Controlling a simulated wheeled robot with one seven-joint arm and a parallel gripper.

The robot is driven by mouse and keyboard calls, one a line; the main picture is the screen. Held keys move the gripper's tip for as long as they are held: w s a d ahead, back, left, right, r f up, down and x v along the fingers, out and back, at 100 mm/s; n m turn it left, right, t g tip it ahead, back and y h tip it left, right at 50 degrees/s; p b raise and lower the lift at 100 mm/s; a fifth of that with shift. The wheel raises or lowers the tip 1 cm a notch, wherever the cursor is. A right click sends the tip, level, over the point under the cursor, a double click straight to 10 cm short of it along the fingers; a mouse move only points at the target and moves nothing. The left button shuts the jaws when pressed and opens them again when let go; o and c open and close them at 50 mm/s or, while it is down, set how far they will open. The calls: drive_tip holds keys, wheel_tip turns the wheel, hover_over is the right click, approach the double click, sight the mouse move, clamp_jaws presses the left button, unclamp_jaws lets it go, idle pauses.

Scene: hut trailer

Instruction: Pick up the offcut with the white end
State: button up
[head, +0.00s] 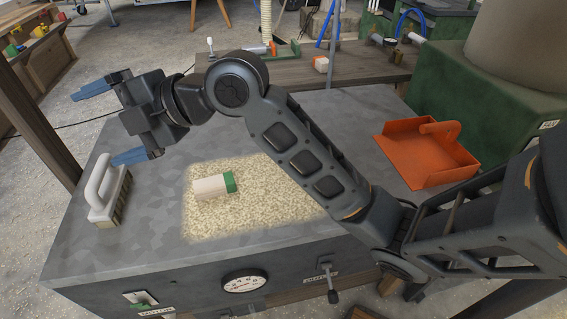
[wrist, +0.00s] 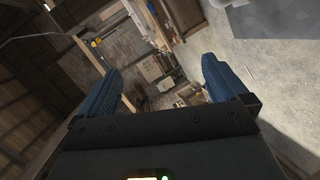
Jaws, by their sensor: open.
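One block-shaped offcut (head: 209,187) lies on a patch of pale granules on the grey bench top. Its body is pale, off-white, and its right end is green; I cannot make out a separate white end cap. My gripper (head: 104,122) is raised above the left part of the bench, up and left of the offcut and apart from it. Its blue fingers are spread, point left and hold nothing. The wrist view shows the open fingers (wrist: 162,66) with the room beyond; the offcut is not in that view.
A white-handled brush (head: 103,188) stands at the bench's left edge. An orange dustpan (head: 425,154) lies at the right. The granule patch (head: 270,212) is otherwise bare. A gauge (head: 244,281) is on the front face.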

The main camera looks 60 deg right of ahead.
drive_tip(key=s+d+f+n+g+h, duration=0.2)
drive_tip(key=s+d+f+g, duration=0.2)
drive_tip(key=s+d, duration=0.4)
drive_tip(key=s+d+f+n+g+h, duration=0.2)
drive_tip(key=s+d, duration=0.5)
drive_tip(key=d, duration=0.4)
drive_tip(key=s+d+f+n+g+h, duration=0.3)
drive_tip(key=s+d+f+g, duration=0.3)
drive_tip(key=s+d+f, duration=0.2)
drive_tip(key=shift+s+d+f+n+g+p, duration=0.15)
drive_tip(key=shift+d+n+g+p, duration=0.1)
drive_tip(key=shift+d, duration=0.15)
drive_tip(key=shift+s+d+n+g+p, duration=0.15)
drive_tip(key=shift+d+n, duration=0.1)
drive_tip(key=shift+d, duration=0.1)
drive_tip(key=shift+s+f, duration=0.15)
drive_tip(key=shift+f, duration=0.2)
drive_tip(key=shift+d+f+p, duration=0.2)
drive_tip(key=shift+f+p, duration=0.15)
drive_tip(key=shift+f, duration=3.1)
drive_tip(key=c, duration=0.8)
drive_tip(key=shift+r, duration=0.15)
